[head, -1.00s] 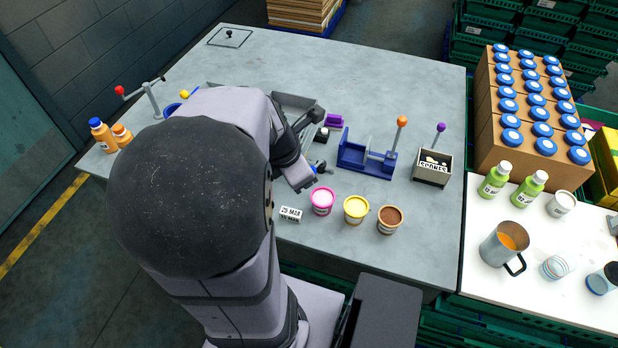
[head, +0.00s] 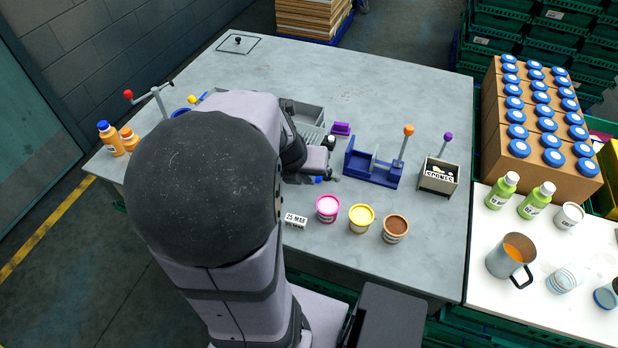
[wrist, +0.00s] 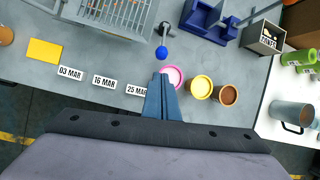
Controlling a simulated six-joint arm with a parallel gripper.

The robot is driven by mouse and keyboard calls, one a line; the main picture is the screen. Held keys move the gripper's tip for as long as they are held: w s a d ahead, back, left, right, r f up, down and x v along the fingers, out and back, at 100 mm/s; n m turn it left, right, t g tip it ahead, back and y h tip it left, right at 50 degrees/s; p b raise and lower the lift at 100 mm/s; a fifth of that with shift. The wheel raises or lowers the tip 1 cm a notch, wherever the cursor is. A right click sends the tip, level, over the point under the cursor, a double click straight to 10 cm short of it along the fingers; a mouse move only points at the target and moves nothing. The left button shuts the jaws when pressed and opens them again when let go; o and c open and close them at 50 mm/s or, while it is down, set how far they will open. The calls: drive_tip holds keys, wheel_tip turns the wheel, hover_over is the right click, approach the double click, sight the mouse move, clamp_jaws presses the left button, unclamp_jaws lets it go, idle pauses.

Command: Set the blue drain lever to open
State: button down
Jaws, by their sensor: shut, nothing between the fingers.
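The blue drain lever shows in the wrist view as a round blue knob (wrist: 161,52) on a short stem, just right of the grey tray's corner. The knob points toward my gripper. In the head view only a bit of blue (head: 318,180) shows beneath my gripper, and the rest of the lever is hidden. My gripper (wrist: 160,76) is shut and empty. In the wrist picture its fingertips appear just below the knob, with a small gap; I cannot tell the height between them. In the head view my gripper (head: 334,177) is over the table beside the tray.
Pink (head: 327,208), yellow (head: 361,218) and brown (head: 396,229) tubs stand close by in front. A blue fixture (head: 372,176) with an orange-knobbed lever is to the right. The grey tray (wrist: 110,29) and date cards (wrist: 104,81) lie left of the knob.

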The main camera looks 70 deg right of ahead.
sight(317, 180)
drive_tip(key=b+x, duration=0.2)
drive_tip(key=x, duration=0.6)
drive_tip(key=shift+d+f+b, duration=0.15)
drive_tip(key=shift+f+b, duration=0.2)
drive_tip(key=shift+b, duration=0.05)
drive_tip(key=shift+r, duration=0.1)
drive_tip(key=shift+d+r+p, duration=0.4)
drive_tip(key=shift+r+p, duration=0.3)
drive_tip(key=shift+p, duration=0.55)
drive_tip(key=shift+w+d, duration=0.1)
drive_tip(key=shift+d, duration=0.15)
drive_tip(key=d+p+v, duration=0.1)
drive_tip(key=p+v, duration=0.9)
drive_tip(key=shift+d+r, duration=0.3)
drive_tip(key=shift+r, duration=0.05)
